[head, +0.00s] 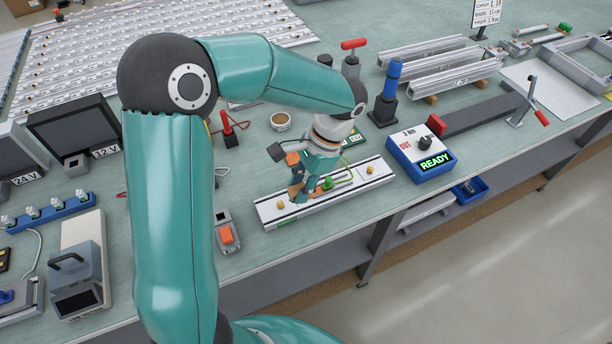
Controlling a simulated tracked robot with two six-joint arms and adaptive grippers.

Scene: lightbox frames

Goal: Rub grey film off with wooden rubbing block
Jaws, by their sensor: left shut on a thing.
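My left gripper (299,188) reaches down over a white and silver lightbox frame bar (358,181) on the bench. It is shut on a small brown block, which looks like the wooden rubbing block (295,192), at the bar's left half. The fingers partly hide the block, and I cannot tell whether it touches the bar. The bar carries yellow knobs, a green piece (328,183) and a green wire. I cannot make out any grey film at this size. My right gripper is not in view.
A blue box reading READY (421,157) stands right of the bar. A grey device with an orange button (227,232) stands at its left. A small round cup (281,121) and a red-handled clamp (352,60) are behind. The bench's front edge runs close before the bar.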

